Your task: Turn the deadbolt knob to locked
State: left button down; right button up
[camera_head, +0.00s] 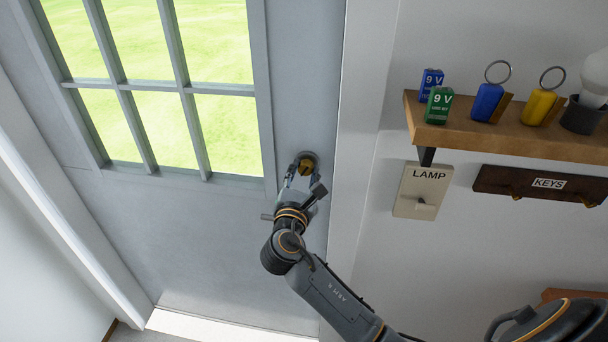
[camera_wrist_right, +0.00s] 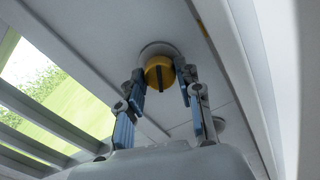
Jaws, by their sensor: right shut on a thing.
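The yellow deadbolt knob (camera_head: 306,167) sits on a round grey plate on the grey door, right of its window. In the right wrist view the knob (camera_wrist_right: 159,74) shows a dark stripe across its face, running nearly up and down in the picture. My right gripper (camera_head: 302,174) is at the knob, its fingers shut on the knob's two sides. The fingertips partly cover the knob's edges. I cannot tell from the stripe whether the bolt is locked. My left gripper is in neither view.
A wooden shelf (camera_head: 500,134) on the wall at right holds 9 V batteries, blue and yellow key tags and a bulb. Below it are a LAMP switch plate (camera_head: 411,205) and a KEYS rack (camera_head: 500,183). A round fitting (camera_wrist_right: 219,125) shows behind my right finger.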

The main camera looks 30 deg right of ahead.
jog(key=m+b, duration=0.2)
jog(key=m, duration=0.3)
jog(key=shift+f+m, duration=0.1)
jog(key=shift+m, duration=0.2)
jog(key=m+b, duration=0.2)
jog(key=m, duration=0.2)
jog(key=shift+m+b, duration=0.75)
jog(key=shift+m, duration=0.45)
jog(key=o, duration=1.2)
jog(key=shift+c, duration=0.2)
